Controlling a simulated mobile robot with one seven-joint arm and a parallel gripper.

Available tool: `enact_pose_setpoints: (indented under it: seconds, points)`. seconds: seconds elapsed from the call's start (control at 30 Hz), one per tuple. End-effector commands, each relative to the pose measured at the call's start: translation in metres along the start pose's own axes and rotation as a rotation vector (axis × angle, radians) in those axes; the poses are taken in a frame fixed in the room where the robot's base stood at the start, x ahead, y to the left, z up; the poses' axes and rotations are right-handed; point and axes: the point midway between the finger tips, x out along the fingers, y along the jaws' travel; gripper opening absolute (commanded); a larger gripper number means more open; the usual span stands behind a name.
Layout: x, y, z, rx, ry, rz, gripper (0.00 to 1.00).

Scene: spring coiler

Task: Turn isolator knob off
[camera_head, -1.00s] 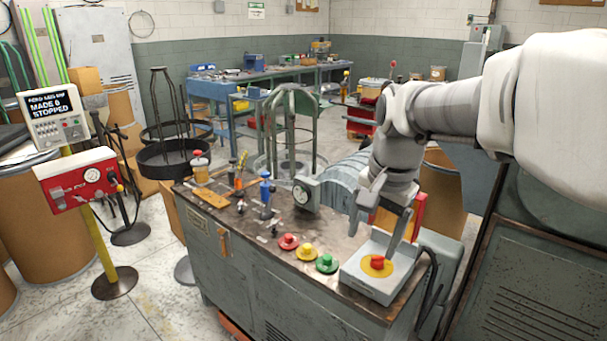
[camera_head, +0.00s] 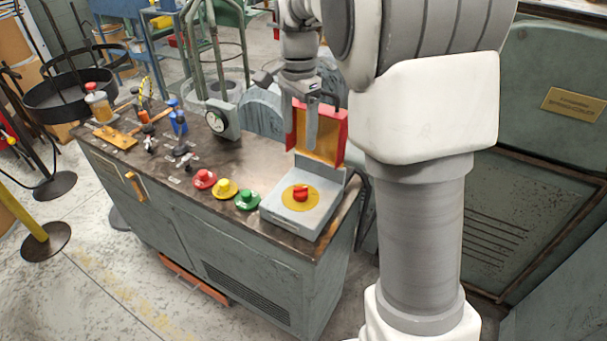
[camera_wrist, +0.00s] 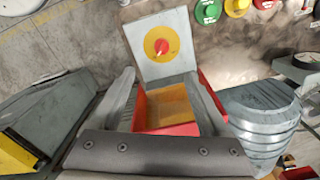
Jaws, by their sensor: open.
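The isolator knob (camera_head: 300,193) is a small red knob on a round yellow plate, on top of a pale grey box (camera_head: 277,213) at the right end of the workbench. In the wrist view the knob (camera_wrist: 161,46) shows from above near the top centre, with a light mark on it set at a slant. My gripper (camera_head: 308,120) is open and empty. In the wrist view my gripper's fingers (camera_wrist: 160,80) are spread either side of that box, short of the knob.
A red box with a yellow inside (camera_head: 321,135) stands behind the knob's box. Red (camera_head: 204,179), yellow (camera_head: 225,189) and green (camera_head: 247,200) buttons sit to its left. A dial gauge (camera_head: 217,120) and a ribbed grey housing (camera_head: 262,112) stand further back.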

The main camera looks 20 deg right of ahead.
Motion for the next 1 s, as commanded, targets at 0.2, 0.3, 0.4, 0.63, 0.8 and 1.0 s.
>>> enact_pose_setpoints:
  seconds: [0.2,0.3,0.4,0.63,0.8,1.0]
  points:
    - [0.009,-0.004,-0.001,0.022,-0.001,0.011,0.79]
    - [0.019,-0.004,-0.001,0.023,-0.002,0.012,0.79]
    - [0.036,-0.003,-0.001,0.022,-0.003,0.014,0.79]
    - [0.087,-0.003,-0.001,0.021,-0.003,0.015,0.79]
    - [0.124,-0.002,-0.001,0.020,-0.002,0.013,0.79]
    - [0.159,-0.002,-0.001,0.022,-0.002,0.012,0.79]
